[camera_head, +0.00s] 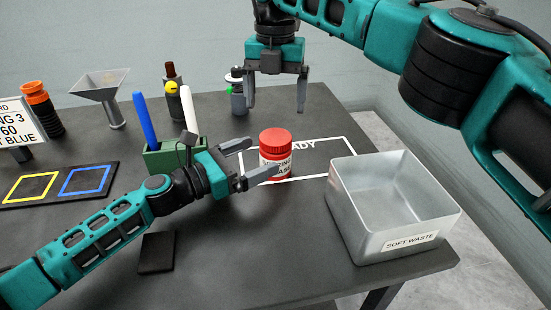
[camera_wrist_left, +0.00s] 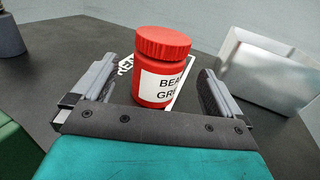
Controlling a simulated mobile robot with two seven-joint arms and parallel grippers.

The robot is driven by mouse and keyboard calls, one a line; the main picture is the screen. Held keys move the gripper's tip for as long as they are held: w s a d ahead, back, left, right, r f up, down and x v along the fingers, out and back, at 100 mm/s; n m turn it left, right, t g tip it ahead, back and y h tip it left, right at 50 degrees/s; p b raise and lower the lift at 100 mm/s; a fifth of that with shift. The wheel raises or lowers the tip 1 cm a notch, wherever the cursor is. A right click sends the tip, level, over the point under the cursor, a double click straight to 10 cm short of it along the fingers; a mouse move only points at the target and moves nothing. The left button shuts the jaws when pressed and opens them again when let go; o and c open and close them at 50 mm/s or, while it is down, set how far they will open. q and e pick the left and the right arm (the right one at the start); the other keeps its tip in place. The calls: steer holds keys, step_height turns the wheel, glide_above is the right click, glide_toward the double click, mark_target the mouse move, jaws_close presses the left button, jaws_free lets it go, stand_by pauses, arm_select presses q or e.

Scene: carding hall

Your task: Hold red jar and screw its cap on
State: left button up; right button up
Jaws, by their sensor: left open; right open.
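The red jar (camera_head: 277,160) stands upright on the dark table with a white label. Its red ribbed cap (camera_head: 275,138) sits level on top; I cannot tell how tightly. In the left wrist view the jar (camera_wrist_left: 161,85) and cap (camera_wrist_left: 163,43) stand between the spread fingers, with gaps to both. My right gripper (camera_head: 273,105) is open and empty, pointing down above and behind the jar.
A metal soft waste bin (camera_head: 394,205) stands right of the jar. A green holder (camera_head: 170,158) with pens is behind my left wrist. A funnel (camera_head: 102,90), an orange-topped container (camera_head: 40,108) and dark bottles stand farther back. A black square pad (camera_head: 156,252) lies in front.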

mark_target(282, 152)
arm_select(q)
step_height(282, 152, down, 2)
steer(key=shift+f, duration=0.1)
steer(key=x, duration=0.7)
steer(key=shift+w+d+r, duration=0.15)
steer(key=shift+d+r, duration=0.1)
